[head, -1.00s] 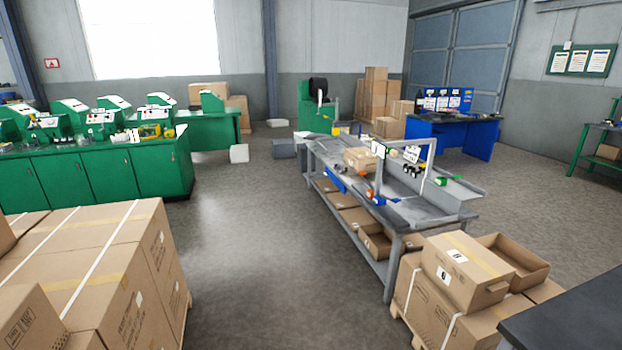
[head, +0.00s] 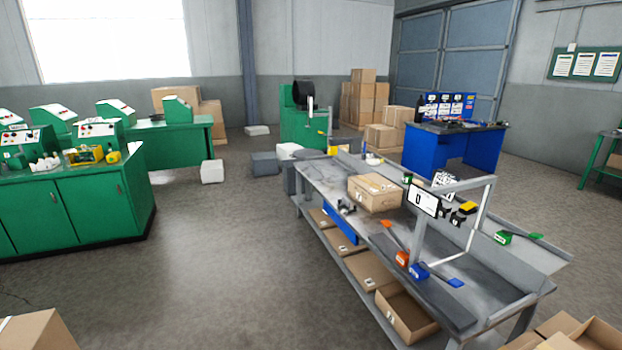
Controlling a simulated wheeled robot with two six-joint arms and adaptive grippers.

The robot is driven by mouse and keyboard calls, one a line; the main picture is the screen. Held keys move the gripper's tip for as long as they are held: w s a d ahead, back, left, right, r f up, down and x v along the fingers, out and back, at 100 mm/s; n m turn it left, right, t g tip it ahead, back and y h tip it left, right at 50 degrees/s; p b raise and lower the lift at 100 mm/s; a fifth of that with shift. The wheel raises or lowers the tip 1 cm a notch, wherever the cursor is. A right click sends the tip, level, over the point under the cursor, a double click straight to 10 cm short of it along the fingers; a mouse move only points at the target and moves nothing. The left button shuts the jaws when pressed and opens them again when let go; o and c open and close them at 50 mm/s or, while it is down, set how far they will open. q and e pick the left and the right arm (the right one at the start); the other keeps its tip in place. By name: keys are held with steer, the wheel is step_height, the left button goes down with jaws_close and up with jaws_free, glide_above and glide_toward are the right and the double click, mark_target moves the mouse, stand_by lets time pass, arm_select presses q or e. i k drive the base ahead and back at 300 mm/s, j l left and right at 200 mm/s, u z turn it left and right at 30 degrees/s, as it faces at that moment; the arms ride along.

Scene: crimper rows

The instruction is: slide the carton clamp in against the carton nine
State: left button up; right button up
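I cannot make out for sure which part is the carton clamp. A small dark fitting (head: 346,206) sits at the bench's left edge, in front of the carton and apart from it. Orange-red (head: 402,258) and blue (head: 419,272) tools lie near the front edge. Neither of my grippers shows in the head view.
Green machine cabinets (head: 75,210) stand at the left. Open grey floor (head: 220,250) lies between them and the bench. Brown boxes (head: 568,335) fill the lower right corner. A blue desk (head: 455,150) and stacked cartons (head: 365,95) are at the back.

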mark_target(343, 201)
steer(key=i+z, duration=0.25)
steer(key=i, duration=0.4)
steer(key=i+j+z, duration=0.2)
steer(key=i, duration=0.45)
steer(key=i+z, duration=0.15)
steer(key=z, duration=0.25)
steer(key=i+j+z, duration=0.1)
steer(key=z, duration=0.3)
steer(key=i+j+z, duration=0.1)
steer(key=z, duration=0.3)
steer(key=i+j+z, duration=0.1)
steer(key=j, duration=0.4)
steer(key=i+j+z, duration=0.1)
steer(key=i+j, duration=0.15)
steer(key=j, duration=0.25)
steer(key=i+j+z, duration=0.1)
steer(key=j, duration=0.4)
steer(key=i+j+z, duration=0.15)
steer(key=j, duration=0.35)
steer(key=i+j+z, duration=0.1)
steer(key=j, duration=0.45)
steer(key=i+j+z, duration=0.1)
steer(key=j, duration=0.45)
